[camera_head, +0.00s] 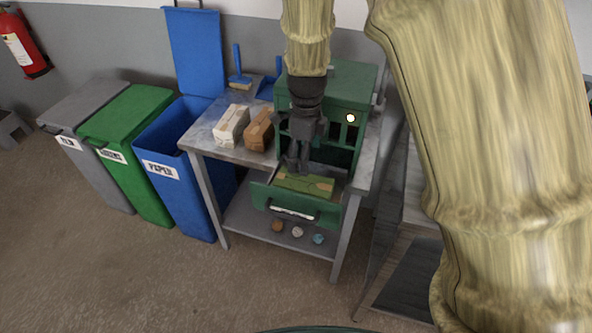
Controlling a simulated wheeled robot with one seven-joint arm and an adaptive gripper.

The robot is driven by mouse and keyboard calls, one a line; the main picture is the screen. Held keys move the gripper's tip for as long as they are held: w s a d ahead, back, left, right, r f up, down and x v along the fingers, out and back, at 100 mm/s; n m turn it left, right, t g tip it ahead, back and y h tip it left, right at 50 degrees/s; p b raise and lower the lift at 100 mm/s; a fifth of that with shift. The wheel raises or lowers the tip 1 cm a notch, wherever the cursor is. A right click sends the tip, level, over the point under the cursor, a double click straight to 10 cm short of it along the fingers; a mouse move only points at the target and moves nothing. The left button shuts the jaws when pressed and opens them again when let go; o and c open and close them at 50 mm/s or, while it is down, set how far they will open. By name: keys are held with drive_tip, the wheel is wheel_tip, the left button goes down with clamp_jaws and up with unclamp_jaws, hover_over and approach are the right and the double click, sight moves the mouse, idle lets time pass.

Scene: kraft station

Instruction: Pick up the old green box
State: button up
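A flat green box with tan corner patches (313,183), which looks like the old green box, lies in the pulled-out drawer (283,209) of a green machine (335,85). My gripper (297,168) points down at the drawer, over the back left part of the box. Its dark fingers hide a little of the box's back edge. The fingertips are too small and dark to tell whether they touch the box or how far apart they stand.
A pale parcel (231,127) and a brown box (260,131) lie on the table (205,128) left of the machine. A blue bin with its lid up (183,130), a green bin (128,115) and a grey bin (85,105) stand left. My arm covers the right side.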

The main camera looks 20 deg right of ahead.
sight(304, 181)
drive_tip(key=shift+s+f, duration=0.1)
drive_tip(key=shift+f, duration=0.25)
drive_tip(key=shift+s+f+p, duration=0.15)
drive_tip(key=shift+s+f, duration=0.45)
drive_tip(key=shift+s, duration=0.2)
drive_tip(key=shift+s+f+p, duration=0.15)
drive_tip(key=shift+s+f, duration=0.4)
drive_tip(key=shift+s, duration=0.25)
drive_tip(key=w+f, duration=0.2)
drive_tip(key=f, duration=0.1)
drive_tip(key=shift+w+a, duration=0.1)
drive_tip(key=shift+w, duration=0.25)
drive_tip(key=shift+s+f+p, duration=0.4)
drive_tip(key=shift+f+p, duration=0.15)
drive_tip(key=shift+p, duration=0.05)
drive_tip(key=shift+w+a+f, duration=0.1)
drive_tip(key=shift+w+f, duration=0.05)
drive_tip(key=shift+f, duration=0.55)
drive_tip(key=shift+w+f, duration=0.1)
drive_tip(key=shift+f, duration=0.6)
drive_tip(key=shift+s+r, duration=0.2)
drive_tip(key=shift+s, duration=0.05)
drive_tip(key=shift+w+f, duration=0.1)
drive_tip(key=c, duration=1.1)
drive_tip(key=shift+c, duration=0.6)
